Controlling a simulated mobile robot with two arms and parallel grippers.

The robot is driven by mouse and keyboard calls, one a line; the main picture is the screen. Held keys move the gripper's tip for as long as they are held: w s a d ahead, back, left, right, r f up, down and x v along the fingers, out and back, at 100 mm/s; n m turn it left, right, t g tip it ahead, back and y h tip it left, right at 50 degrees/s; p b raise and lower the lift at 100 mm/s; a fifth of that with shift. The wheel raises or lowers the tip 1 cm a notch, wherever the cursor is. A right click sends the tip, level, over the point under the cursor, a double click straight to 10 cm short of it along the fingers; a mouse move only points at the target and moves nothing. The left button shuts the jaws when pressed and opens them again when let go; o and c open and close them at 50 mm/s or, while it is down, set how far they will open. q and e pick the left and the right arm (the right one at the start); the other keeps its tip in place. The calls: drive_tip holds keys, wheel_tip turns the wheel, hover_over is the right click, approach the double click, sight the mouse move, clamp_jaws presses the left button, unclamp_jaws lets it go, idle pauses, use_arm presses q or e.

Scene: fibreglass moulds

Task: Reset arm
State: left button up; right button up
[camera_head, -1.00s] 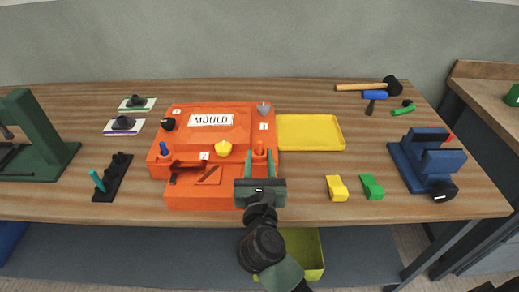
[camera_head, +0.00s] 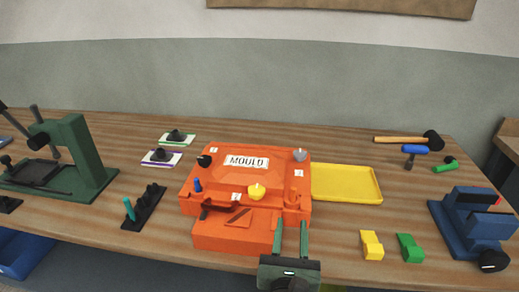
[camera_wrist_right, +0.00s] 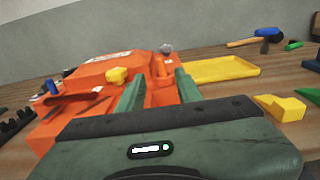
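The orange mould (camera_head: 215,222) with its white "MOULD" label stands at the middle of the bench. My right gripper (camera_head: 291,227) is at the mould's front right, over the bench's front edge. Its two green fingers are apart and nothing is between them. In the right wrist view the open fingers (camera_wrist_right: 158,92) point towards the mould (camera_wrist_right: 90,74), with an upright orange peg (camera_wrist_right: 160,66) beyond them. A yellow knob (camera_head: 257,192), a blue peg (camera_head: 198,185) and a grey knob (camera_head: 300,155) sit on the mould. My left gripper is not in view.
A yellow tray (camera_head: 345,198) lies right of the mould. Yellow (camera_head: 371,246) and green (camera_head: 410,248) blocks and a blue vise (camera_head: 465,218) stand further right. A black rack (camera_head: 145,208) and green press (camera_head: 80,155) stand left. Bare bench lies behind the mould.

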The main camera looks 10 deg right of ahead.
drive_tip(key=s+a+r+n+t+y, duration=0.2)
drive_tip(key=a+r+n+t+y, duration=0.5)
drive_tip(key=n, duration=0.8)
drive_tip(key=s+a+f+n+g+y, duration=0.2)
drive_tip(key=s+f+n+g+y, duration=0.25)
drive_tip(key=n, duration=0.55)
drive_tip(key=s+a+f+n+g+y, duration=0.15)
drive_tip(key=f+n+g+y, duration=0.25)
drive_tip(key=f+n+g, duration=0.45)
drive_tip(key=s+d+f+n+g+h, duration=0.4)
drive_tip(key=s+d+f+h, duration=0.15)
drive_tip(key=d+f, duration=0.3)
drive_tip(key=s+d+f+n+g+h, duration=0.45)
drive_tip(key=s+d+f, duration=0.3)
drive_tip(key=d, duration=0.25)
wheel_tip(320, 180, down, 27)
drive_tip(key=s, duration=0.2)
drive_tip(key=s+d+f+g, duration=0.2)
drive_tip(key=s+f, duration=1.2)
drive_tip(key=s, duration=0.2)
drive_tip(key=shift+d+f, duration=0.15)
drive_tip(key=shift+d, duration=0.25)
